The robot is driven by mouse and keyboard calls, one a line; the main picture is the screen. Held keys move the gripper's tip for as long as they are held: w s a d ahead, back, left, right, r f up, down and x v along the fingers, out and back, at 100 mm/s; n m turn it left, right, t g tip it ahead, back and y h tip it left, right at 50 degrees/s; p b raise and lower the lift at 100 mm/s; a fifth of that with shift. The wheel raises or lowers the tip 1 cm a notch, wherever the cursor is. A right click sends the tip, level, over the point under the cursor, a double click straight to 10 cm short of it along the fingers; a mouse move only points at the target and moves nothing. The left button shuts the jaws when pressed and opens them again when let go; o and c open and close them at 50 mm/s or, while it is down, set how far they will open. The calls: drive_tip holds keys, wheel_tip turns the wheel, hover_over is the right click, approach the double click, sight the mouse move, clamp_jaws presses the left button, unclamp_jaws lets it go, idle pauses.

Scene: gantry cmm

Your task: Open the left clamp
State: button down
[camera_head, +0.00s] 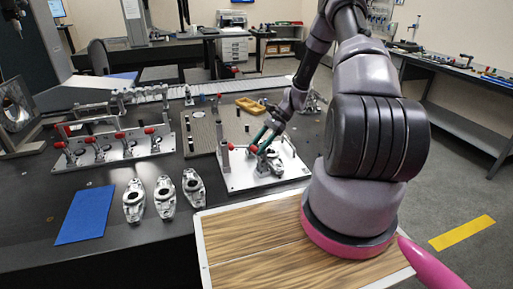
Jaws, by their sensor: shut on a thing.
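The fixture plate (240,181) is a bright metal plate on the dark bench, with toggle clamps and a metal part on it. The left clamp has a red handle tip (253,149) near the left side of the plate. Another clamp behind the fingers is partly hidden.
Several loose metal castings (164,195) and a blue mat (85,214) lie to the left. A second fixture (110,160) with several red-handled clamps stands at the left. A post (223,148) stands at the plate's left.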

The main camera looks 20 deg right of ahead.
drive_tip(key=shift+d+f, duration=0.2)
drive_tip(key=shift+d, duration=0.2)
drive_tip(key=shift+c, duration=1.4)
unclamp_jaws()
drive_tip(key=shift+w, duration=0.1)
drive_tip(key=shift+a, duration=0.1)
drive_tip(key=shift+r, duration=0.1)
drive_tip(key=v, duration=1)
drive_tip(key=shift+d+r, duration=0.15)
drive_tip(key=shift+d, duration=0.15)
drive_tip(key=shift+r, duration=0.1)
